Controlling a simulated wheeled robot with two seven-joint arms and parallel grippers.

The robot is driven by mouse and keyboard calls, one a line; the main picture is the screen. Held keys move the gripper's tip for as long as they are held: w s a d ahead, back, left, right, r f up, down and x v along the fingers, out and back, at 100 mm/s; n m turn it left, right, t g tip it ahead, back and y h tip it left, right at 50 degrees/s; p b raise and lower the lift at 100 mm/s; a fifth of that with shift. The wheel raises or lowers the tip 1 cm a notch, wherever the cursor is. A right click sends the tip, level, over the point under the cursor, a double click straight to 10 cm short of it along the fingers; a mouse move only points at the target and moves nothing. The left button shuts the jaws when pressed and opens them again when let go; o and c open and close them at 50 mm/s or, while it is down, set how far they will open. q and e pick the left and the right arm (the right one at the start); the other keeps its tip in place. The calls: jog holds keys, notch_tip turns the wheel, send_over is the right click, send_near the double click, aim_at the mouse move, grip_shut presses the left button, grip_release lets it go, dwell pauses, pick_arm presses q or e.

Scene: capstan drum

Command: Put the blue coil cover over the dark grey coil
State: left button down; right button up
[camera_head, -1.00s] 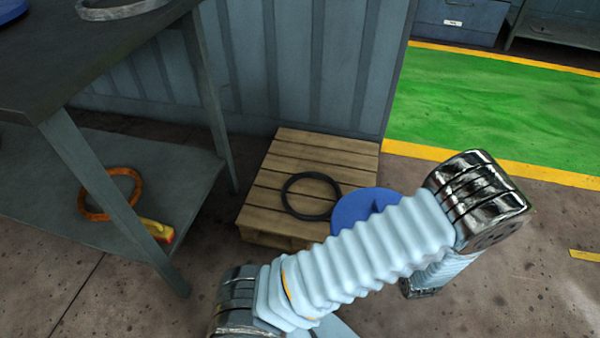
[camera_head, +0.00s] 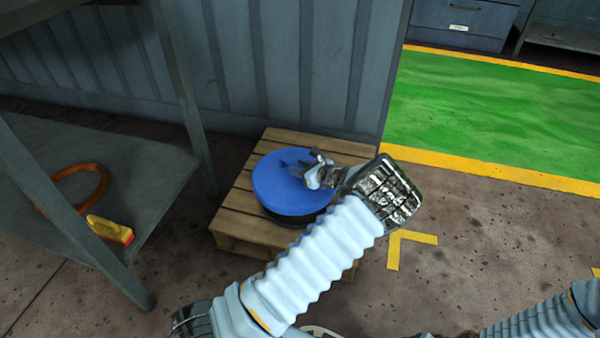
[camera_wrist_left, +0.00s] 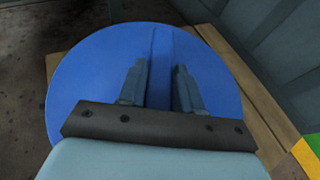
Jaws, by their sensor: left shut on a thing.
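The blue coil cover (camera_head: 292,188) is a round disc with a raised rib on top. It is above the wooden pallet, nearly level, and fills much of the left wrist view (camera_wrist_left: 90,90). My left gripper (camera_head: 302,169) is shut on the rib; its two fingers (camera_wrist_left: 160,88) straddle it in the left wrist view. The dark grey coil (camera_head: 290,219) shows only as a dark edge under the cover's near side; the rest is hidden. I cannot tell whether the cover touches it. My right gripper is not in view.
The wooden pallet (camera_head: 237,208) stands on the floor against a grey panelled wall (camera_head: 285,75). A metal table with a lower shelf (camera_head: 150,180) is to its left, holding an orange ring (camera_head: 88,203) and a yellow-red object (camera_head: 108,229). Floor to the right is clear.

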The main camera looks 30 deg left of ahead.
aim_at(300, 184)
pick_arm(q)
notch_tip(300, 184, down, 5)
jog(key=b, duration=0.4)
jog(key=shift+f, duration=2.05)
jog(key=shift+s+d, duration=0.1)
jog(key=shift+d, duration=0.15)
jog(key=shift+f, duration=0.35)
jog(key=c, duration=0.7)
grip_release()
